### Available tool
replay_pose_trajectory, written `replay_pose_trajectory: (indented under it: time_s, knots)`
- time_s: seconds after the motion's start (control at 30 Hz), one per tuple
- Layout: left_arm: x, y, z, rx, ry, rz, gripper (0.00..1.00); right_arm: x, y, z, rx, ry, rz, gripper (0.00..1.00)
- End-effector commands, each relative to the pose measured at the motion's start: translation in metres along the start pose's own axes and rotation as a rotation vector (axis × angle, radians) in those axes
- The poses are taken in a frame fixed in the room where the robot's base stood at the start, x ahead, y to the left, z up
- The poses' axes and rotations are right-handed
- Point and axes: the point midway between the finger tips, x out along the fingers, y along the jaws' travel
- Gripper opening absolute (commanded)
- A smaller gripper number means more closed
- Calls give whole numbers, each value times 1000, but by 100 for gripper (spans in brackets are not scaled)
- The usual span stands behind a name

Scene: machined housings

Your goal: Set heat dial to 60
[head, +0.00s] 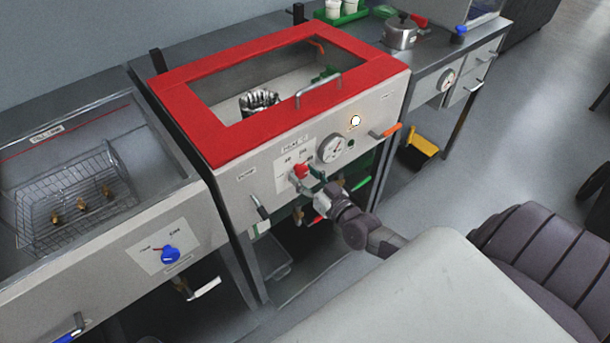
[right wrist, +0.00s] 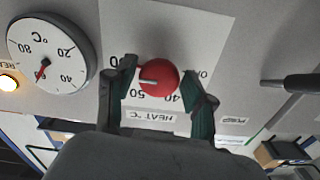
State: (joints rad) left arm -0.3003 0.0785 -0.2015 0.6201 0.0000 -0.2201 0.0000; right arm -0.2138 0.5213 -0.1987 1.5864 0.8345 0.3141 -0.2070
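The red heat dial (head: 300,170) is on the front panel of the red-topped bath. It also shows in the right wrist view (right wrist: 160,77), which sees the panel upside down. Its white mark points left there, between the printed 50 and a partly hidden number at the left finger. A HEAT °C label (right wrist: 152,116) is beside the dial. My right gripper (head: 317,172) is open, with green fingers (right wrist: 160,80) on either side of the dial and their tips close to it. I cannot tell whether they touch it. My left gripper is not in view.
A round temperature gauge (head: 331,148) and a lit lamp (head: 355,120) are beside the dial. A dark lever (head: 259,207) and an orange handle (head: 384,132) stick out of the panel. A sink with a wire basket (head: 70,205) is at left.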

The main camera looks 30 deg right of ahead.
Motion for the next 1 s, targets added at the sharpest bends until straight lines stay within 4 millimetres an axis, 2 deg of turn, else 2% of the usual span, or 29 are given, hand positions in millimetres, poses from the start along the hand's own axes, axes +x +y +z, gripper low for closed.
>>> replay_pose_trajectory:
  time_s: [0.33,0.47,0.57,0.8,1.0]
  knots:
    - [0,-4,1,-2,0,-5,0,-1,0,0,-1,0,0,68]
    - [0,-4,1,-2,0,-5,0,-10,0,1,-2,-3,0,68]
    - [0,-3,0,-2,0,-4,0,-26,0,2,-3,-4,-1,68]
    - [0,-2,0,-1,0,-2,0,-79,0,2,-2,-5,0,68]
    - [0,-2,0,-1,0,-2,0,-109,0,1,-2,-3,0,68]
